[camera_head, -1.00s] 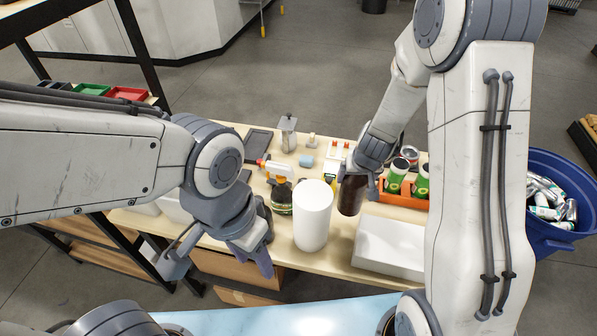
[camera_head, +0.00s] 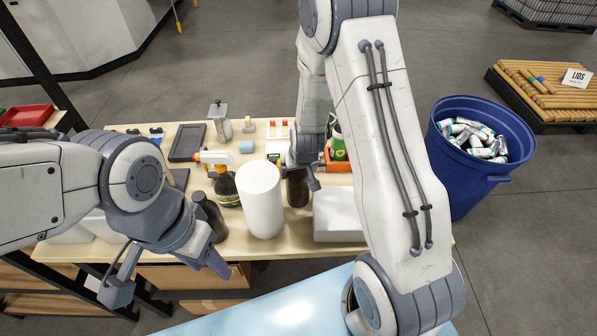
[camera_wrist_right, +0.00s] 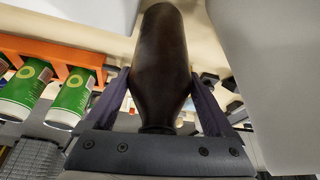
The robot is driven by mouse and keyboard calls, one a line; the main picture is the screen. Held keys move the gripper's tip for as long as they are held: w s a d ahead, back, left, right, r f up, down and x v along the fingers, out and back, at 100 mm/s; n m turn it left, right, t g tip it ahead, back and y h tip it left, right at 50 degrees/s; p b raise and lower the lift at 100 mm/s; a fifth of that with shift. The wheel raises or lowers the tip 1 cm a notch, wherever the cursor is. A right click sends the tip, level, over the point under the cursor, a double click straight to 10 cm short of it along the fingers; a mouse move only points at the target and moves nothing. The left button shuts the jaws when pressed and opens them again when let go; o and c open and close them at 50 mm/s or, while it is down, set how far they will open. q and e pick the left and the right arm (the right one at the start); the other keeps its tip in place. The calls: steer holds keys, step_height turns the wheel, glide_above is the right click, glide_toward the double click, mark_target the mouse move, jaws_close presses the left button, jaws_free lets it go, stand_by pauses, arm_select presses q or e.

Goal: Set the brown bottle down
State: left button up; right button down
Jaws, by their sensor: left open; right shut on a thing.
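The brown bottle (camera_head: 297,190) is upright at the table, between a white cylinder and a white box in the head view. My right gripper (camera_head: 304,165) is shut on it. In the right wrist view the dark bottle (camera_wrist_right: 160,60) sits between both fingers of my right gripper (camera_wrist_right: 160,95), held near its shoulder. I cannot tell whether its base touches the tabletop. My left gripper (camera_head: 165,274) is open and empty in front of the table's left part.
The white cylinder (camera_head: 261,200) stands close left of the bottle, the white box (camera_head: 337,226) close right. An orange holder (camera_wrist_right: 72,52) with green cans (camera_wrist_right: 75,92) is nearby. A dark bottle (camera_head: 211,218) and a spray bottle (camera_head: 226,186) stand left. A blue bin (camera_head: 455,180) of cans is right.

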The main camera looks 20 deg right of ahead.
jaws_free()
steer(key=shift+f, duration=0.1)
